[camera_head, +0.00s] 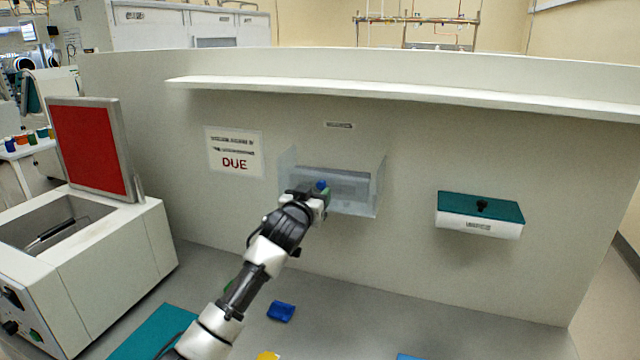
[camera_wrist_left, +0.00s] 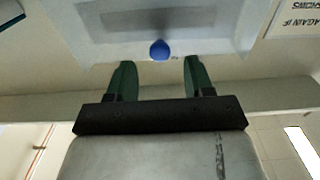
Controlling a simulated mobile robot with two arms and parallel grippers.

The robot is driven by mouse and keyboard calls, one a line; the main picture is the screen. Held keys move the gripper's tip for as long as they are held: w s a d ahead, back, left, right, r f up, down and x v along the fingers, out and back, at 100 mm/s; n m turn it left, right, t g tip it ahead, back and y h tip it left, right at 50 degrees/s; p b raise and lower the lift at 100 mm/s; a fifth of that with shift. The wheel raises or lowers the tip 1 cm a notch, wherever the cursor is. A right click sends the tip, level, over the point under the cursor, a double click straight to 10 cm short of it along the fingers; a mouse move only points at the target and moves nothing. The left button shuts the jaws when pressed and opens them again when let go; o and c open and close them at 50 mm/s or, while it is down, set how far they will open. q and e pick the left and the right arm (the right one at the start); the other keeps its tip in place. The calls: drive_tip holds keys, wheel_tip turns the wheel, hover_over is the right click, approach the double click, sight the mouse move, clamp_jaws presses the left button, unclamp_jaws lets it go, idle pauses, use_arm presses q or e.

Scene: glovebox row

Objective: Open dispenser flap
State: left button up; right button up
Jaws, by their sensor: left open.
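A clear dispenser box (camera_head: 362,198) is fixed to the grey back wall. Its translucent front panel (camera_wrist_left: 215,30) fills the top of the left wrist view. A round blue knob (camera_head: 321,185) sits on the front and also shows in the left wrist view (camera_wrist_left: 160,49). My left gripper (camera_head: 318,194) is right at the knob, with its arm covering the lower left of the box. Its two green fingers (camera_wrist_left: 158,64) are apart, and the knob shows between and just beyond their tips, not clasped. I cannot tell whether the flap has moved. My right gripper is out of view.
A white box with a teal lid (camera_head: 480,208) hangs on the wall at right. A shelf (camera_head: 400,92) runs above. A white unit (camera_head: 110,245) with a raised red lid (camera_head: 92,150) stands at left. A blue packet (camera_head: 281,311) and a teal mat (camera_head: 150,335) lie on the counter.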

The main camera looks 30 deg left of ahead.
sight(320, 187)
use_arm(q)
drive_tip(key=x, duration=0.4)
drive_tip(key=shift+p, duration=0.4)
drive_tip(key=shift+w, duration=0.1)
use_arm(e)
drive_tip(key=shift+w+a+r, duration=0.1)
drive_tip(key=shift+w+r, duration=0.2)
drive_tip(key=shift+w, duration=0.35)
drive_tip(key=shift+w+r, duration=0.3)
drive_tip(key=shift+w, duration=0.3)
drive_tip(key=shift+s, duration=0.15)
use_arm(q)
drive_tip(key=shift+c, duration=1)
clamp_jaws()
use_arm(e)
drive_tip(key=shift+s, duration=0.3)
